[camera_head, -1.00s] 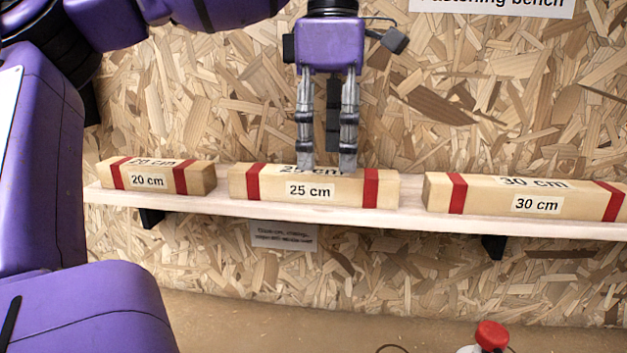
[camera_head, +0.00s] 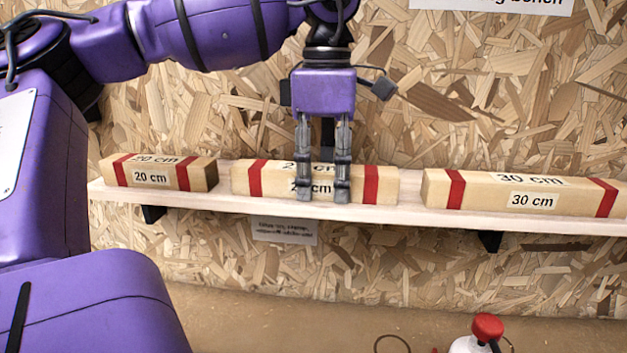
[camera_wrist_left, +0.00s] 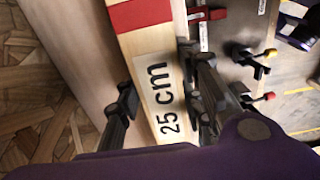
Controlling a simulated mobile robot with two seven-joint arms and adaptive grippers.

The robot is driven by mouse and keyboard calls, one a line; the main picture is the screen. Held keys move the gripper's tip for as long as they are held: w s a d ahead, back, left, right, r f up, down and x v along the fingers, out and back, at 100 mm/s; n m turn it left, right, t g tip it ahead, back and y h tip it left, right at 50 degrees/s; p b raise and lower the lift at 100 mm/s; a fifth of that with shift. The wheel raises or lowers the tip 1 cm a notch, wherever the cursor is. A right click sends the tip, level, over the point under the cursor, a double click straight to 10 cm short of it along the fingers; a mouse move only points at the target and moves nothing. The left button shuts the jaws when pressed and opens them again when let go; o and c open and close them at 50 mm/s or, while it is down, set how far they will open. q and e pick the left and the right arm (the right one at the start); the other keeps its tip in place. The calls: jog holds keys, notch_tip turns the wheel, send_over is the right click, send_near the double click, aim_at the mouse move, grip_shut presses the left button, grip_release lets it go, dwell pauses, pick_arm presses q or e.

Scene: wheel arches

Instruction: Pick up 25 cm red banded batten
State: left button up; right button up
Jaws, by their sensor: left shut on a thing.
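The 25 cm batten (camera_head: 277,181) is a pale wooden bar with a red band near each end, lying on the shelf between two other battens. My left gripper (camera_head: 322,192) reaches down over its middle, with fingers in front of its face covering part of the label. In the left wrist view the gripper (camera_wrist_left: 160,105) has its fingers on both sides of the batten (camera_wrist_left: 150,65), beside the "25 cm" label, shut on it. The batten still appears to rest on the shelf. My right gripper is not in view.
A 20 cm batten (camera_head: 160,173) lies to the left and a 30 cm batten (camera_head: 530,195) to the right on the same shelf (camera_head: 400,215), with small gaps between. The chipboard wall (camera_head: 450,100) stands close behind. A red-topped object (camera_head: 487,328) is at the bottom right.

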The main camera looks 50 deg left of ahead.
pick_arm(q)
jog(key=c, duration=0.4)
jog(key=shift+o, duration=0.2)
jog(key=shift+r, duration=0.15)
